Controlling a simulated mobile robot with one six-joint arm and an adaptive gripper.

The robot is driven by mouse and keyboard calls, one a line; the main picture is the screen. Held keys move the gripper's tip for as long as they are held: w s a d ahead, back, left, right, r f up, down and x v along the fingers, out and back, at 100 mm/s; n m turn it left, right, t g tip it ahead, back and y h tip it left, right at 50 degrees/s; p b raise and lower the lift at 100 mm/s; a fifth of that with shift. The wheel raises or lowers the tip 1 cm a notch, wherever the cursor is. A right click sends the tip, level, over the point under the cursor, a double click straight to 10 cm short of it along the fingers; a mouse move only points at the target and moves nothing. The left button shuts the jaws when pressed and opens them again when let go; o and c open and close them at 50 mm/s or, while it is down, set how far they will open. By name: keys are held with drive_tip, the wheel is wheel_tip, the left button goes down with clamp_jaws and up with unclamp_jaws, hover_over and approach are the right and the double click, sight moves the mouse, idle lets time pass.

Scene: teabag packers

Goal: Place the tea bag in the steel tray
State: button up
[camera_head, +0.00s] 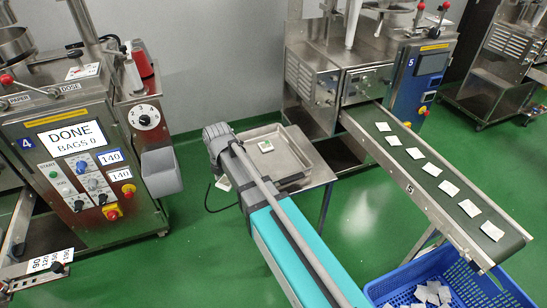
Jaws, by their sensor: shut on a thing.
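The steel tray (296,164) is a shallow metal tray on a small steel table at centre. A small pale tea bag with a green mark (265,146) lies in it. My gripper (219,174) points down at the end of my arm, just left of the tray, mostly hidden behind my grey wrist. It is shut on a small pale tea bag (223,184), which shows below the wrist, outside the tray's left side. The fingertips cannot be made out clearly.
A conveyor (405,170) with several white bags runs toward a blue crate (500,295) holding more bags. A packing machine (75,150) with a "DONE BAGS 0" screen stands left. Another machine (350,70) stands behind the tray. Green floor lies clear between.

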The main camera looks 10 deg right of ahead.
drive_tip(key=shift+d, duration=0.15)
drive_tip(key=shift+w+d+r, duration=0.15)
drive_tip(key=shift+d+r, duration=0.05)
drive_tip(key=shift+d, duration=0.2)
drive_tip(key=d+r+m+p, duration=0.4)
drive_tip(key=d+m, duration=0.3)
drive_tip(key=d, duration=0.2)
drive_tip(key=shift+w+d+r+m+p, duration=0.15)
drive_tip(key=shift+w+d+m+p, duration=0.1)
drive_tip(key=shift+w+m+p, duration=0.1)
drive_tip(key=shift+w, duration=0.1)
drive_tip(key=b, duration=0.9)
hover_over(276, 171)
wheel_tip(276, 171, down, 9)
drive_tip(key=shift+f, duration=0.1)
